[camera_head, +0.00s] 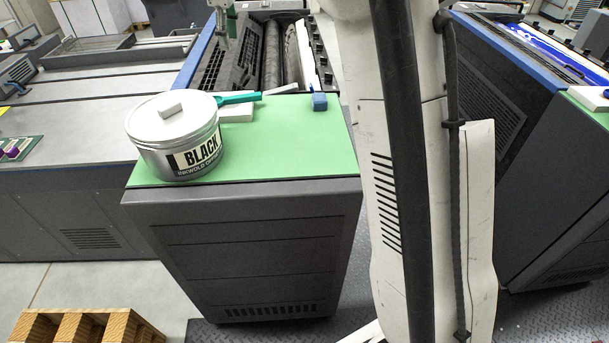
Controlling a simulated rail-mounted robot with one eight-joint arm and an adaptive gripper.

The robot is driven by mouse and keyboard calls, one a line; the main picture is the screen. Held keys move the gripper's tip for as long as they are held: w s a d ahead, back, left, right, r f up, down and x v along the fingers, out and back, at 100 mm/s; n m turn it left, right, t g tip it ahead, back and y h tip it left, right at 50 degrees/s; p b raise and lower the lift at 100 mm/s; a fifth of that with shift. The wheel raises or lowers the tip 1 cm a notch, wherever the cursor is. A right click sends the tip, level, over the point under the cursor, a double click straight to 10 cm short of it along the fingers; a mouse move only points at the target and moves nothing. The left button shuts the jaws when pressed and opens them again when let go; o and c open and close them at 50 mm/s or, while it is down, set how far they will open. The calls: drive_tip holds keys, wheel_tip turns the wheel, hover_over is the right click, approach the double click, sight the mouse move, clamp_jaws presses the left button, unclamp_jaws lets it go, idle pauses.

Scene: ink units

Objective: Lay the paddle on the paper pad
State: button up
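The teal paddle (240,98) is on the green top of the near ink unit, just right of the ink can. Its left end is close to the can's rim. The white paper pad (237,113) lies beside the can, partly hidden by it. The paddle appears along the pad's back edge; I cannot tell whether it touches or overlaps the pad. My white arm (450,170) fills the right-centre foreground.
A large can labelled BLACK (178,138) stands on the green top (290,150), with a pale block (171,110) on its lid. The front right of the top is clear.

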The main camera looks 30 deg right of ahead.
drive_tip(key=s+r+m+t, duration=0.2)
drive_tip(key=s+m, duration=0.3)
drive_tip(key=s, duration=1.6)
drive_tip(key=s+f+m+t, duration=0.1)
drive_tip(key=s+f+m, duration=0.2)
drive_tip(key=s+f, duration=0.4)
drive_tip(key=s+f+m+t, duration=0.2)
drive_tip(key=s+f, duration=0.5)
drive_tip(key=s, duration=0.7)
drive_tip(key=shift+s+a+m, duration=0.2)
drive_tip(key=shift+s+m, duration=0.15)
drive_tip(key=shift+m, duration=0.15)
wheel_tip(320, 180, down, 7)
drive_tip(key=b, duration=0.6)
drive_tip(key=shift+r+b, duration=0.15)
drive_tip(key=shift+b, duration=0.2)
